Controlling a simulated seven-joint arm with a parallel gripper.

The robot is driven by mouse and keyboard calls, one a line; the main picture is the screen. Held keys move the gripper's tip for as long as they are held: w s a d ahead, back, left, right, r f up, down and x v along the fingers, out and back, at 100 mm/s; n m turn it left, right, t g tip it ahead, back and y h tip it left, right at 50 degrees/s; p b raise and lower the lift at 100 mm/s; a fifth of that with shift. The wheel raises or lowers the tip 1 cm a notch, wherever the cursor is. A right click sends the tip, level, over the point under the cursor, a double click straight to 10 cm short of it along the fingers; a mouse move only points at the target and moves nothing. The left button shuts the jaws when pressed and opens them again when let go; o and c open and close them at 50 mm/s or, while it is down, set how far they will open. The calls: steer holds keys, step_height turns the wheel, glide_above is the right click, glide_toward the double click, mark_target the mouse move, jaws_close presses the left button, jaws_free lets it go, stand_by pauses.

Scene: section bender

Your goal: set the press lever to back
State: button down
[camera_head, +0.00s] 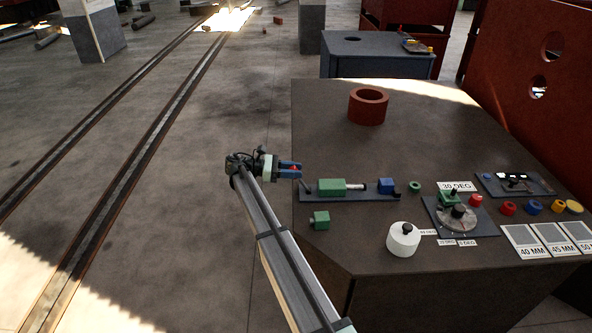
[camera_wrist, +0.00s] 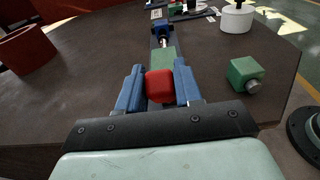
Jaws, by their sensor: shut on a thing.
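The press stands on a dark plate (camera_head: 350,197) near the table's left edge, with a green body (camera_head: 331,187), a silver rod (camera_head: 355,187) and a blue block (camera_head: 386,186) in a row. Its dark press lever (camera_head: 305,186) is at the left end and leans left, toward my gripper. My gripper (camera_head: 291,168) has its blue fingers shut on the lever's red knob, which shows between the fingers (camera_wrist: 160,88) as a red knob (camera_wrist: 160,86) in the wrist view. The lever's shaft is hidden there. The press's green body (camera_wrist: 163,59) lies just beyond.
A white cylinder (camera_head: 403,239) and a dial plate (camera_head: 458,215) are to the right. A red-brown ring (camera_head: 368,106) stands behind. Open floor lies left of the table.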

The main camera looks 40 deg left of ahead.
steer(key=shift+a, duration=0.1)
stand_by(0.3)
steer(key=c, duration=0.8)
jaws_free()
steer(key=shift+c, duration=0.2)
steer(key=shift+s+a, duration=0.1)
steer(key=shift+s, duration=0.05)
steer(key=v, duration=0.7)
steer(key=shift+s+a, duration=0.1)
